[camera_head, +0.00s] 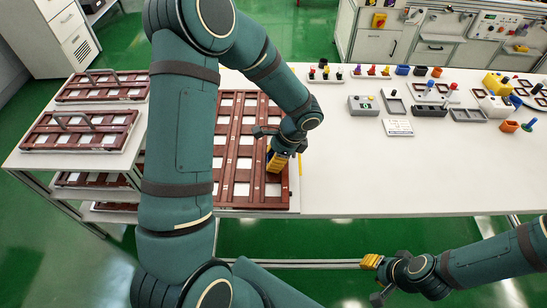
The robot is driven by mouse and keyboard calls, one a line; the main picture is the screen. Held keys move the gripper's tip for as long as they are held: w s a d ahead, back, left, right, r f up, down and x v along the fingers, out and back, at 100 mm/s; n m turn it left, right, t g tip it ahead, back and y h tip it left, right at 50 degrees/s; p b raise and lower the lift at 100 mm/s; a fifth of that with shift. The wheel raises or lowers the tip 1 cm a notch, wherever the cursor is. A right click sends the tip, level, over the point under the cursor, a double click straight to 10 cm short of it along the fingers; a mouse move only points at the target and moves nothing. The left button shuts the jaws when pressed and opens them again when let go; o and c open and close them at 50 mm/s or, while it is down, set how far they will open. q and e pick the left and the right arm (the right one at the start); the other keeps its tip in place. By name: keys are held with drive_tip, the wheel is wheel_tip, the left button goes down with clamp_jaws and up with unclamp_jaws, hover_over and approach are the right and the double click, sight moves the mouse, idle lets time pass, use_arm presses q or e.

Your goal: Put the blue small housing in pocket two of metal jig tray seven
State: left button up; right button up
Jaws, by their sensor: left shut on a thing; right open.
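My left gripper (277,160) points down over the right side of a dark red jig tray (231,150) with white pockets, on the left part of the table. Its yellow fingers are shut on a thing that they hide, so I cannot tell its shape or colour. My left arm covers part of the tray, and I cannot read any tray or pocket number. Small blue housings (402,70) stand at the back of the table among other parts. My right gripper (371,263) is open and empty, in front of the table's front edge.
More dark red trays (82,131) sit on a rack at the left. Grey bins (394,103), small coloured parts and pegs (325,73) stand along the back and right. The white table's middle right (390,170) is clear.

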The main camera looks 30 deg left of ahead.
use_arm(q)
drive_tip(key=shift+s+d+f+b, duration=0.1)
drive_tip(key=shift+s+f+b, duration=0.15)
drive_tip(key=shift+f+b, duration=0.25)
drive_tip(key=o, duration=0.7)
drive_tip(key=shift+f, duration=0.15)
drive_tip(key=shift+o, duration=0.5)
drive_tip(key=shift+w+r+p, duration=0.1)
drive_tip(key=shift+r+p, duration=0.3)
drive_tip(key=shift+p, duration=0.15)
drive_tip(key=p+v, duration=0.2)
drive_tip(key=v, duration=1)
drive_tip(key=shift+r, duration=0.35)
drive_tip(key=shift+w, duration=0.15)
